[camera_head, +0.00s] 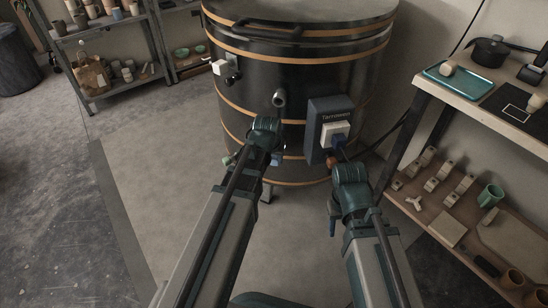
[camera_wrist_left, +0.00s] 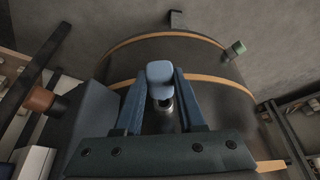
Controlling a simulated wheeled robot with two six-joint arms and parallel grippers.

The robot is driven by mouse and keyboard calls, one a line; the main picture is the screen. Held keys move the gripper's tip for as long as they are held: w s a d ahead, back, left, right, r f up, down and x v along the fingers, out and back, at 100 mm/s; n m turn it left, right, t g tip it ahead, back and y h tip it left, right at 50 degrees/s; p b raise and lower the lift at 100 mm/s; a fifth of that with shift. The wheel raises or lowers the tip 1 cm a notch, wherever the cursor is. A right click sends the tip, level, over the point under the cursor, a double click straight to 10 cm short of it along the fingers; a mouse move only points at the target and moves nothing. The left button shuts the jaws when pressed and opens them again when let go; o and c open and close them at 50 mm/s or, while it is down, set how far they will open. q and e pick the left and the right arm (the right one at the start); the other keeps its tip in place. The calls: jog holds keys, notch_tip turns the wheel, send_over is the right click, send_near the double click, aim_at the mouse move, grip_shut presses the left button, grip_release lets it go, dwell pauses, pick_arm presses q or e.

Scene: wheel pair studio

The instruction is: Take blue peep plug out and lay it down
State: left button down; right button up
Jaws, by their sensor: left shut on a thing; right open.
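The blue peep plug (camera_wrist_left: 160,75) shows in the left wrist view as a light blue knob between my left gripper's two dark blue fingers. My left gripper (camera_head: 268,157) is shut on it, low at the front of the black kiln (camera_head: 245,75). In the head view the plug is mostly hidden by the wrist. I cannot tell how far its stem sits in the kiln wall. My right gripper (camera_head: 333,217) is open, to the right of the left one and below the control box (camera_head: 322,112), partly hidden by its own wrist.
A green plug (camera_wrist_left: 237,48) and an orange-brown plug (camera_wrist_left: 40,100) stick out on either side. A metal tube (camera_head: 280,97) juts from the kiln above. A workbench (camera_head: 432,80) with a teal tray (camera_head: 465,83) stands at right. Shelves (camera_head: 88,33) stand at back left.

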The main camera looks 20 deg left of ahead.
aim_at(274, 160)
pick_arm(q)
jog(key=shift+s, duration=0.9)
jog(key=shift+r, duration=0.1)
notch_tip(274, 160, up, 3)
jog(key=p, duration=0.3)
jog(key=shift+d+f, duration=0.1)
jog(key=shift+f, duration=0.15)
